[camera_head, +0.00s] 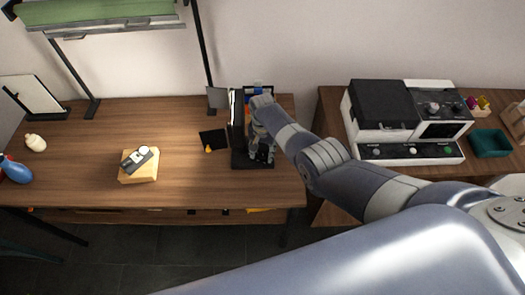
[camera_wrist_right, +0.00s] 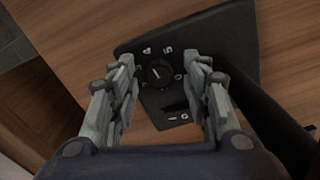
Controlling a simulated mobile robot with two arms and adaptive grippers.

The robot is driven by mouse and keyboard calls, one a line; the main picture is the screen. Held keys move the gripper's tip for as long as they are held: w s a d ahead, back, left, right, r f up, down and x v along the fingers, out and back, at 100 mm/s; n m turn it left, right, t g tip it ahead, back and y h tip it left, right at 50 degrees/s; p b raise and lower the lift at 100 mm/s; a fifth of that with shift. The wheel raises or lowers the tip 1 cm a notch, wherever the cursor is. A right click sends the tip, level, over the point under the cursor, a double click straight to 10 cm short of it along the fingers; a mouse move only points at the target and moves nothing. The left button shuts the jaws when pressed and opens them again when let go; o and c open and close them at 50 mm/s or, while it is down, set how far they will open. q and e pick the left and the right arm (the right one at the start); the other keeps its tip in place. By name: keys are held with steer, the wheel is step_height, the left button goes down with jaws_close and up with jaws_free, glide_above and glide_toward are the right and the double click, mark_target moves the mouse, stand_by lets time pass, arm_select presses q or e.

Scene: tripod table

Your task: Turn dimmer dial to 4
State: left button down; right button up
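The dimmer dial (camera_wrist_right: 159,74) is a round black knob with a short white mark, on a black panel (camera_wrist_right: 190,45). Pale numerals stand around it, too small to read surely, and a slot lies below it. In the head view the black device (camera_head: 238,130) stands at the right end of the left table, and my right gripper covers its dial. My right gripper (camera_head: 262,150) points down over the device's base. In the right wrist view its two fingers (camera_wrist_right: 160,78) are apart, one on each side of the dial, with nothing between them gripped. My left gripper is not in view.
A yellow block (camera_head: 138,175) with a small device on top sits mid-table. A black and white machine (camera_head: 410,120) stands on the right table. Free wood lies between block and device.

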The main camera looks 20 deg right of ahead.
mark_target(263, 154)
step_height(263, 154, up, 12)
stand_by(0.9)
stand_by(0.3)
